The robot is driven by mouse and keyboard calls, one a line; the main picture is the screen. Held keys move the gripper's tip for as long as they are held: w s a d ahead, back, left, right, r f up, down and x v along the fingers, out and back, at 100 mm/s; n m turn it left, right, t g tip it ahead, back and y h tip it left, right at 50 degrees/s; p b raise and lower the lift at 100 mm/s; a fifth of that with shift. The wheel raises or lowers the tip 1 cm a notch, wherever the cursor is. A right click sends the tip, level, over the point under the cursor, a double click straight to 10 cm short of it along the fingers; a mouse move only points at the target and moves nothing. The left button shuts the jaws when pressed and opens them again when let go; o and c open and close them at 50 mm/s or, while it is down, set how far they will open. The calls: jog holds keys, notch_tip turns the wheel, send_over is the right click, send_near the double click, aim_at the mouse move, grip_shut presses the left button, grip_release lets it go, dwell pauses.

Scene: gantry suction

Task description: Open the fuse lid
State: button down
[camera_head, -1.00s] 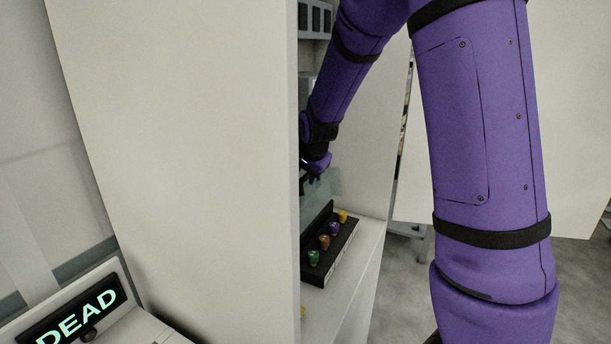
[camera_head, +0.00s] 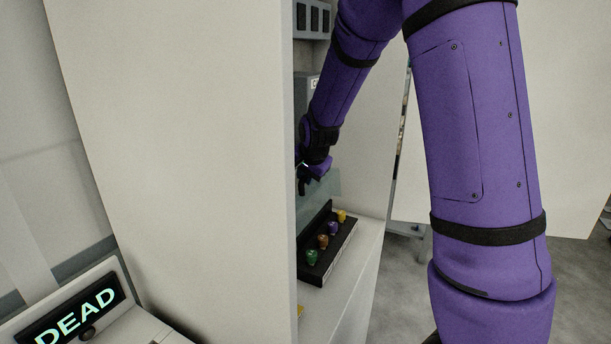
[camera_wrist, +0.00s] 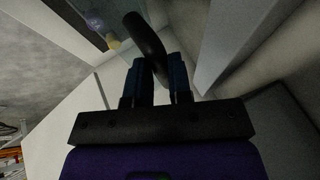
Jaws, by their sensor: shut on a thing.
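The fuse lid (camera_head: 322,190) is a translucent grey-green panel. In the head view it stands raised above a black fuse block (camera_head: 318,279) holding several coloured fuses in a row, green, brown, purple and yellow. My gripper (camera_head: 306,178) is at the lid's upper left, partly hidden by the cabinet wall. In the wrist view my gripper (camera_wrist: 162,74) is shut on a black curved handle (camera_wrist: 143,34), which lies between its two blue fingers. The exact lid angle is hard to tell.
A tall pale cabinet wall (camera_head: 180,150) hides the left of the workspace. The fuse block sits on a white ledge (camera_head: 352,268). A panel with a screen reading "DEAD" (camera_head: 75,315) is at lower left. Grey open floor (camera_head: 400,285) shows at right.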

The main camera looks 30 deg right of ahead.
jog(key=shift+s+d+f, duration=0.1)
jog(key=shift+s+d, duration=0.25)
jog(key=shift+s, duration=0.25)
jog(key=shift+s+d+f, duration=0.1)
jog(key=shift+s+d, duration=0.2)
jog(key=shift+s, duration=0.25)
jog(key=c, duration=1.1)
grip_release()
jog(key=shift+o, duration=0.2)
jog(key=shift+r, duration=0.1)
jog(key=v, duration=1)
jog(key=shift+r, duration=0.25)
jog(key=shift+s, duration=0.15)
